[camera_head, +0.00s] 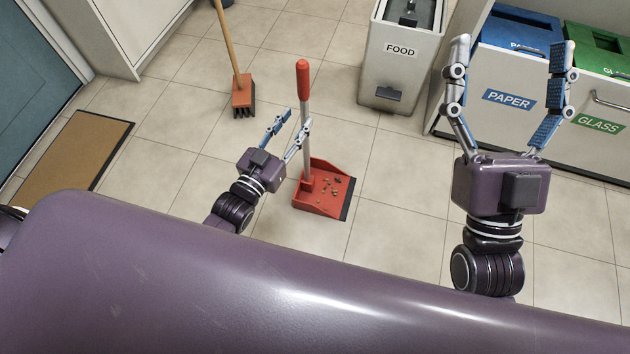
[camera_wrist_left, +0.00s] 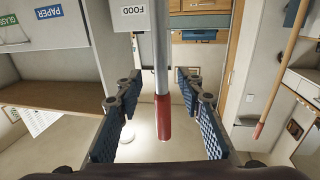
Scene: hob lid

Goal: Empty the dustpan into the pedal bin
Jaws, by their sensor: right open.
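The red dustpan (camera_head: 327,206) lies on the tiled floor with several small crumbs (camera_head: 330,187) in it. Its grey pole stands upright and ends in a red grip (camera_head: 303,75). My left gripper (camera_head: 296,118) is open beside the pole; in the left wrist view the red grip (camera_wrist_left: 163,118) shows between the spread fingers, apart from both. How deep it lies between them is unclear. The pale bin marked FOOD (camera_head: 400,58) has a black pedal (camera_head: 388,94) at its foot; I cannot tell whether its top is open. My right gripper (camera_head: 510,55) is open and empty.
A broom (camera_head: 243,95) stands left of the dustpan. A brown doormat (camera_head: 75,155) lies at the left by the door. At the right stands a unit with a blue PAPER bin (camera_head: 520,30) and a green GLASS bin (camera_head: 596,48). Floor between dustpan and FOOD bin is clear.

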